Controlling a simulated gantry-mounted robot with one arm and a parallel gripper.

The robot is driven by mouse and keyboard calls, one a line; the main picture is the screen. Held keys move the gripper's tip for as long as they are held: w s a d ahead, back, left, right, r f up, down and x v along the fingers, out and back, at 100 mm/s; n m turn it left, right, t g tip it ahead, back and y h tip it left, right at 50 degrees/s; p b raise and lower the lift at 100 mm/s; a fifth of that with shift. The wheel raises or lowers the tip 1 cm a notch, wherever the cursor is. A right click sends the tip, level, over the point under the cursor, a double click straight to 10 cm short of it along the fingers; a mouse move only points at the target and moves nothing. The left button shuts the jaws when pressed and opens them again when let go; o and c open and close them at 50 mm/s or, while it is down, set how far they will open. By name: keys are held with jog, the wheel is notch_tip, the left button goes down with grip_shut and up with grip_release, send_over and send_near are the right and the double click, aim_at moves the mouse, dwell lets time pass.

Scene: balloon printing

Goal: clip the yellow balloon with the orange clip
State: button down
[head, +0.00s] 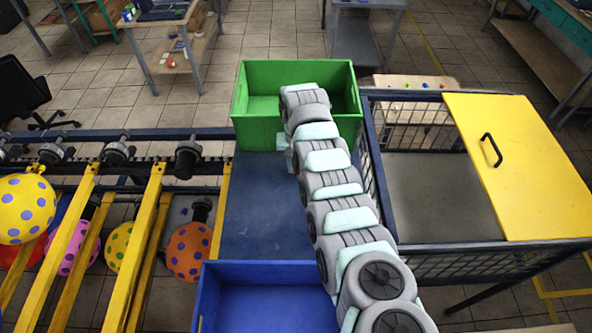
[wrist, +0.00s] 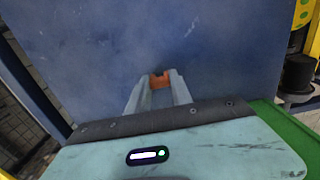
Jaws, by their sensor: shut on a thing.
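A yellow balloon with purple dots (head: 25,209) is at the far left of the head view, beside the yellow rails. Another yellowish balloon with coloured dots (head: 118,247) shows lower, partly hidden behind a rail. My gripper (wrist: 158,88) is shut on the orange clip (wrist: 159,79) and holds it between its fingertips over the blue table surface (wrist: 150,35). In the head view my arm reaches to the green bin, and the clip cannot be made out there. Whether the clip touches the table is unclear.
A green bin (head: 242,90) stands at the back of the blue table and a blue bin (head: 205,290) at the front. A yellow-lidded cage (head: 530,170) is on the right. Pink (head: 78,250) and orange (head: 188,252) balloons hang among the rails on the left. The table between the bins is clear.

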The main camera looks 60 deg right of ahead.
jog(key=shift+w+r+p, duration=0.1)
jog(key=shift+r+p, duration=0.8)
jog(key=shift+r, duration=3.85)
